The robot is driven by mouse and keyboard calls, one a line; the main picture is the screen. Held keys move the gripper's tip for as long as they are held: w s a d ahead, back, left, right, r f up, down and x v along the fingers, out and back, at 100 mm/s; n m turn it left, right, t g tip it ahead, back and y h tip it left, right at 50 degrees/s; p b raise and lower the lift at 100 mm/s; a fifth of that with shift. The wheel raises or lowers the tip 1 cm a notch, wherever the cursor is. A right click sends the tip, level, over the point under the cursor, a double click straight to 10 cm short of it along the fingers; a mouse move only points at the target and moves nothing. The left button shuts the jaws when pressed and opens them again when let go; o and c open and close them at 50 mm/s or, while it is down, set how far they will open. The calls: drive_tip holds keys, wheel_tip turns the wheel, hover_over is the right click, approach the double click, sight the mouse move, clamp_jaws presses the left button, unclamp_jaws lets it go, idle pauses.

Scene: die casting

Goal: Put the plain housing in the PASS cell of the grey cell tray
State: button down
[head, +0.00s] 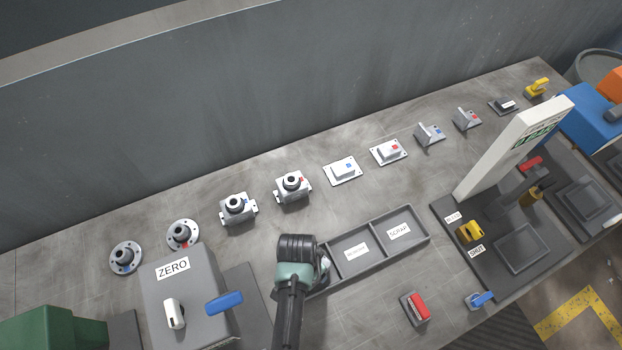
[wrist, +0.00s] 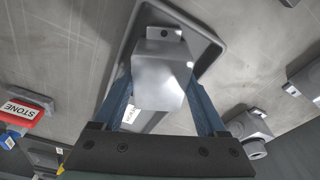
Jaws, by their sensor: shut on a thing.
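The plain housing (wrist: 162,78) is a light grey metal block with a small holed lug at its top edge in the wrist view. My gripper (wrist: 162,95) is shut on it, with a blue finger on each side. In the head view my gripper (head: 312,272) is over the left end of the grey cell tray (head: 432,242) and mostly hides the housing. The middle cell has a small label, and the right cell is labelled SCRAP. The left cell's label is hidden in the head view. In the wrist view the housing is over a tray cell (wrist: 205,45); a white label partly shows beneath. I cannot tell whether the housing touches the floor.
A row of parts with red or blue marks, including a housing with a black top (head: 292,187), runs behind the tray. A red-topped block (head: 415,308) lies right of the tray's front. A grey ZERO box (head: 190,300) stands left. A white post (head: 515,150) rises right.

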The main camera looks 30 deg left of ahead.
drive_tip(key=shift+c, duration=1)
unclamp_jaws()
drive_tip(key=shift+f, duration=0.1)
wheel_tip(320, 180, up, 12)
drive_tip(key=s, duration=0.1)
drive_tip(key=shift+s+a+p, duration=0.2)
drive_tip(key=shift+s+p, duration=0.1)
drive_tip(key=shift+s, duration=0.1)
